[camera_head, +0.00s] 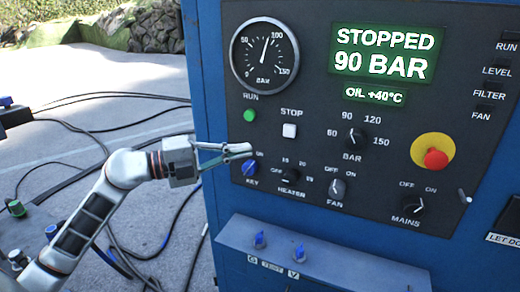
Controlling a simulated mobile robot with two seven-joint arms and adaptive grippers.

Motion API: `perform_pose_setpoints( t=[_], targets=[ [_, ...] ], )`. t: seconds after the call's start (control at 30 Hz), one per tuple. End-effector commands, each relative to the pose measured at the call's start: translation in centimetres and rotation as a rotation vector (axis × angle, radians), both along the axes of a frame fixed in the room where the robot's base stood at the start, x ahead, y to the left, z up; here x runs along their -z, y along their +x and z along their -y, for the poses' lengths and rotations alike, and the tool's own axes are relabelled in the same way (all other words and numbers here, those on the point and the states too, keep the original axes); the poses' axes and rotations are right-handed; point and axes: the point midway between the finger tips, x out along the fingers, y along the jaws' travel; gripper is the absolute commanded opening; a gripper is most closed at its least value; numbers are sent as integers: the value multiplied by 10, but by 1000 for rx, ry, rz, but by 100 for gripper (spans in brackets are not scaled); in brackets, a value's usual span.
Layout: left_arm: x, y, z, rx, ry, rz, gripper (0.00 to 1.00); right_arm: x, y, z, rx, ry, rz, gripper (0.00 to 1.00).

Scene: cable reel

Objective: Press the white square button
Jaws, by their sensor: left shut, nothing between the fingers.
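The white square button (289,130) sits on the dark control panel (300,95) under the word STOP. My left gripper (248,149) is shut and empty, its fingertips in front of the panel. In the picture the tips are left of the white button and a little lower, below the green RUN button (249,115). Whether the tips touch the panel cannot be told. The display (387,54) reads STOPPED, 90 BAR. My right gripper is not in view.
Around the button are a pressure gauge (264,55), a blue key switch (250,168), a BAR dial (361,136) and a red emergency knob (436,158). A blue ledge (315,258) with two small valves juts out below. Black cables lie on the ground at left.

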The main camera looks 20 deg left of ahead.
Motion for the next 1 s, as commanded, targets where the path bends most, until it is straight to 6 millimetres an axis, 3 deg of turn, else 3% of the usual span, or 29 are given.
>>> perform_pose_setpoints(
  t=[0.2,0.77,0.87,1.0],
  targets=[
    [1,-12,-12,1,0,-1,0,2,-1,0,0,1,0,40],
    [1,-13,-12,2,-4,-2,0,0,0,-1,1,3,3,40],
    [9,-15,-7,13,-47,-10,0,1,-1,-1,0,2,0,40],
    [36,-22,8,26,-225,-42,0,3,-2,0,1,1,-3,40]
  ],
)
